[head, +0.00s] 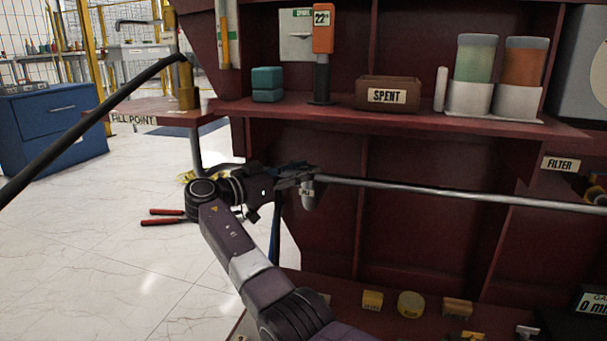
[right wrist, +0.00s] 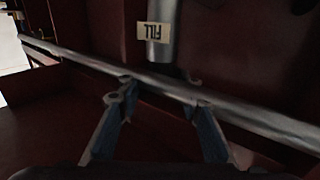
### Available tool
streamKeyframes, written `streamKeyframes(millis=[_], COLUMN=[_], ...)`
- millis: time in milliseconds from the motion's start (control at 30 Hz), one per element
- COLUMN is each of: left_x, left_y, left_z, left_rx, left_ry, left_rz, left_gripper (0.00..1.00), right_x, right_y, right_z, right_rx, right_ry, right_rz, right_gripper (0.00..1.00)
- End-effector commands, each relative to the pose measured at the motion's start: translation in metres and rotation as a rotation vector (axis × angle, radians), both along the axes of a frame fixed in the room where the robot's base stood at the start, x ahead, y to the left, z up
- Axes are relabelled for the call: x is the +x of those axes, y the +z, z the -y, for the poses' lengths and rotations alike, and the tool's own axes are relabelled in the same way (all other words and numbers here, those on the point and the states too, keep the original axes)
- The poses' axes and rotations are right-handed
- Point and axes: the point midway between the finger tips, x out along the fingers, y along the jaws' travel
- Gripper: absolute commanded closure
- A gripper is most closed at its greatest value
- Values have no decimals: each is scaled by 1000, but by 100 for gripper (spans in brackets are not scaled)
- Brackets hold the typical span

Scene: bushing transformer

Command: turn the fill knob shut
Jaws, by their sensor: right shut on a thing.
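My right gripper (head: 302,176) is at this fitting, under the red shelf. In the right wrist view its two blue-grey fingers (right wrist: 160,100) stand apart around the place just below the fitting. It is shut on the fill knob, which is mostly hidden in shadow between the fingers. My left gripper is not in view.
A long metal pipe (head: 450,192) runs right from the fitting, close to my right fingers. Small yellow blocks (head: 372,300) sit on the lower ledge.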

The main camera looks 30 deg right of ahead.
Motion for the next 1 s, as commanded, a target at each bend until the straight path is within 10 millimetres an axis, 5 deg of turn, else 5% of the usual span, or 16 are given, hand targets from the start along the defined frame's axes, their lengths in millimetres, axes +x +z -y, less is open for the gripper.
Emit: streamKeyframes(millis=[567,600,733,1000], left_x=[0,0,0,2], left_y=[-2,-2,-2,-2], left_z=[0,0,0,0], left_rx=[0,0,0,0], left_ry=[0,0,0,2], left_rz=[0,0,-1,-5], left_gripper=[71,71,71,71], right_x=[0,0,0,0], right_y=[1,1,1,0], right_z=[1,1,1,0], right_rx=[0,0,0,0], right_ry=[-18,-18,-18,-17], right_rz=[1,1,1,0], right_gripper=[91,66,52,49])
